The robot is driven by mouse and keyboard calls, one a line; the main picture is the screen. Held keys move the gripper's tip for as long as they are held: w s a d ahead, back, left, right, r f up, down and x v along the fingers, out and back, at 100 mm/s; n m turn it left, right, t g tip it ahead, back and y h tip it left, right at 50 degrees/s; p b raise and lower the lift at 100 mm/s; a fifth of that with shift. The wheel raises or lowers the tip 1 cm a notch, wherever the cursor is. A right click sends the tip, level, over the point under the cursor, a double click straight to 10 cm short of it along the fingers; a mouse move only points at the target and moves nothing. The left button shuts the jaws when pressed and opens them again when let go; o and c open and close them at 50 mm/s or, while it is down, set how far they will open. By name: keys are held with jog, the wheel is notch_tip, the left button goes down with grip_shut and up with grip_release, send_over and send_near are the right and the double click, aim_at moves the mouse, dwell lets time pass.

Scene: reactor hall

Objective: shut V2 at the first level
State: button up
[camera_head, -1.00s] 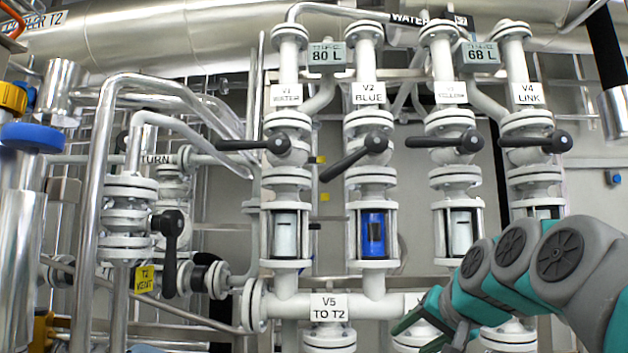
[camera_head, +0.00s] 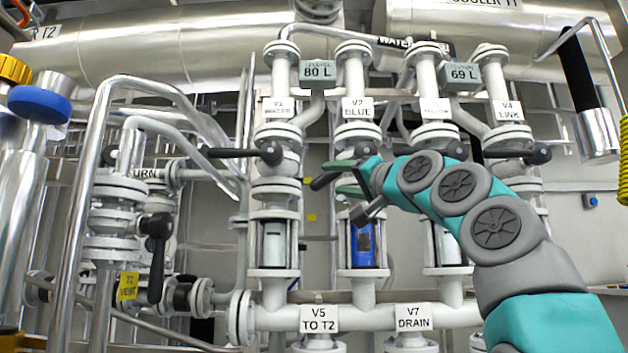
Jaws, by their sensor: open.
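The V2 valve, labelled V2 BLUE (camera_head: 358,108), is second from left in the upper row. Its black lever (camera_head: 322,181) slants down to the left from the pivot, and its tip shows left of my fingers. My gripper (camera_head: 346,177) is open in front of V2, with its green fingertips above and below the lever in the picture. The gripper hides part of the lever and the valve body. I cannot tell whether the fingers touch it. The sight glass (camera_head: 363,245) under V2 shows blue.
The levers of V1 (camera_head: 245,153) and V4 (camera_head: 540,154) lie about level on either side. Displays read 80 L (camera_head: 318,70) and 69 L (camera_head: 464,73). Below are the V5 (camera_head: 319,319) and V7 (camera_head: 413,317) labels. Steel pipes (camera_head: 75,230) stand at left.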

aim_at(321, 177)
jog(key=p+x, duration=0.4)
jog(key=x, duration=0.2)
jog(key=shift+w+a+r+p, duration=0.1)
jog(key=shift+w+r+p, duration=0.2)
jog(key=shift+p, duration=0.1)
jog(key=shift+w+a+f, duration=0.1)
jog(key=shift+w+a, duration=0.15)
jog(key=shift+a, duration=0.05)
grip_shut()
dwell(0.8)
